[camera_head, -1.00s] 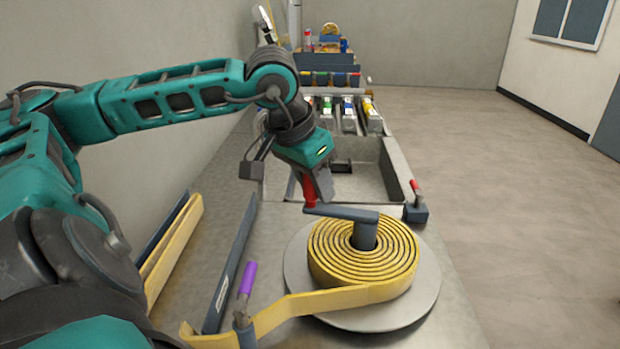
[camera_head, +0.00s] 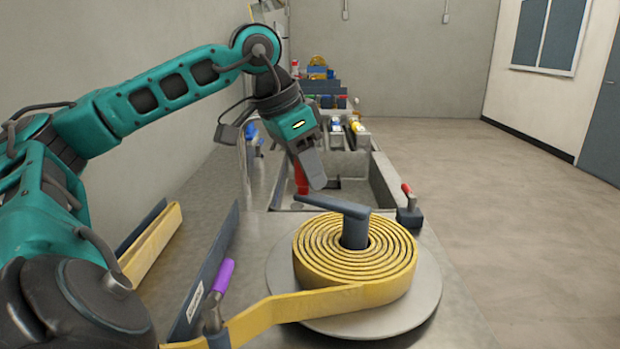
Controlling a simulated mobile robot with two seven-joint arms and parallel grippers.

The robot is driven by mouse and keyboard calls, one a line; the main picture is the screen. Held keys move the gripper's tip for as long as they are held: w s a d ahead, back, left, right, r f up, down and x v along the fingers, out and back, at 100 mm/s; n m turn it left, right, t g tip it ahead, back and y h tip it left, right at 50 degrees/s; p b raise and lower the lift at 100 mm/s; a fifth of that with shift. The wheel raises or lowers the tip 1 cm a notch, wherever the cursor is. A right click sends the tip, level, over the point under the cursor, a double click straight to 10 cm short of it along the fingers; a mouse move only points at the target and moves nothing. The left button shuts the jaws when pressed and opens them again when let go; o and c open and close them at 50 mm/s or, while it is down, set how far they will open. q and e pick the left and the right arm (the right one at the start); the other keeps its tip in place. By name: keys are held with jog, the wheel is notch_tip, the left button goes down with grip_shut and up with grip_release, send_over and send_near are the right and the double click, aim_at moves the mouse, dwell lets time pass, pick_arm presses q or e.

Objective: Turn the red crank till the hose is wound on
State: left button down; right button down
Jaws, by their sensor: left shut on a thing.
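The red crank handle (camera_head: 301,181) stands at the left end of the dark crank arm (camera_head: 330,206), which reaches from the hub over the reel. My left gripper (camera_head: 308,178) comes down from the upper left and is shut on the red handle, whose upper part is partly hidden by a finger. The yellow hose (camera_head: 355,275) lies in a flat spiral around the hub on the round grey plate (camera_head: 425,300). Its free length runs off the coil to the lower left, past the purple-handled lever (camera_head: 221,278). My right gripper is out of view.
A dark upright rail (camera_head: 207,272) and another stretch of yellow hose (camera_head: 150,245) lie left of the reel. A red-handled clamp (camera_head: 409,212) stands at the right bench edge. Behind the crank is a sink-like basin (camera_head: 382,180). The floor at right is clear.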

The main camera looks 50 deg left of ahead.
pick_arm(q)
jog(key=shift+w+d+f+m, duration=0.15)
jog(key=shift+f+m, duration=0.1)
jog(key=shift+m, duration=0.05)
dwell(0.5)
jog(key=c, duration=1.2)
grip_release()
jog(key=o, duration=0.3)
jog(key=shift+w+r, duration=0.1)
jog(key=shift+o, duration=0.2)
jog(key=shift+r, duration=0.1)
jog(key=p+v, duration=0.5)
jog(key=v, duration=0.7)
jog(key=shift+r, duration=0.35)
